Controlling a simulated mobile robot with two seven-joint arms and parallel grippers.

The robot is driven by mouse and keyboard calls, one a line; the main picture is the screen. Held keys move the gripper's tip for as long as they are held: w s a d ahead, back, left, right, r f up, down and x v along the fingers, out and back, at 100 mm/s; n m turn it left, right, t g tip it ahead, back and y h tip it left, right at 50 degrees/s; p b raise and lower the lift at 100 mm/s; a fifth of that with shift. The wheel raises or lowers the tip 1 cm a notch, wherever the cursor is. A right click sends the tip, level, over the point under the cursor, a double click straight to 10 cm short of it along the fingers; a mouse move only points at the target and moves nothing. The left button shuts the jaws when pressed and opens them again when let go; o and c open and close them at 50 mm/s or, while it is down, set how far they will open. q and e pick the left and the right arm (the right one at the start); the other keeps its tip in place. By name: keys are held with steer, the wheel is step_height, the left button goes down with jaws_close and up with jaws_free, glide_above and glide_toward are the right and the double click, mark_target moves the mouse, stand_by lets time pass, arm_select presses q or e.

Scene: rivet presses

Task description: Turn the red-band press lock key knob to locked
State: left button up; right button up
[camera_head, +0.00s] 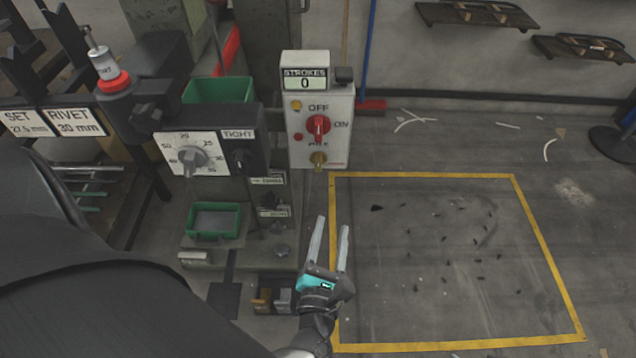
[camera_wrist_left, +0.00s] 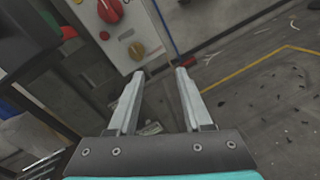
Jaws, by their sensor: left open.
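A press stands at the left with a white control panel (camera_head: 335,148) on its right side. The panel carries a red knob (camera_head: 318,126) marked OFF and ON, and below it a brass-yellow key knob (camera_head: 318,159) whose label I cannot read fully. In the left wrist view the red knob (camera_wrist_left: 110,11) and the yellow knob (camera_wrist_left: 136,50) show at the top, beyond the fingertips. My left gripper (camera_head: 332,222) is open and empty, below and in front of the panel, apart from the knobs. The red band (camera_head: 113,84) is at the press's upper left. My right gripper is not in view.
A dial plate (camera_head: 178,165) with a grey knob and a TIGHT label sits left of the panel. Green bins (camera_head: 214,219) stand on the press. A yellow-outlined floor area (camera_head: 520,210) at the right is open, with small dark scraps. Wall shelves (camera_head: 478,14) hang at the back.

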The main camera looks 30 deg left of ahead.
arm_select(q)
steer(key=a+n+y+b, duration=0.2)
steer(key=n+y, duration=0.1)
steer(key=n, duration=0.3)
steer(key=g+b, duration=0.1)
steer(key=b, duration=0.1)
glide_toward(318, 166)
steer(key=x, duration=0.8)
steer(key=shift+w+a, duration=0.35)
steer(key=shift+w, duration=0.25)
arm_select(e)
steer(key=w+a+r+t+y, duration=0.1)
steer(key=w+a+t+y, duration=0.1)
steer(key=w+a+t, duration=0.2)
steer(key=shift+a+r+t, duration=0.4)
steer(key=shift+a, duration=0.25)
arm_select(q)
jaws_close()
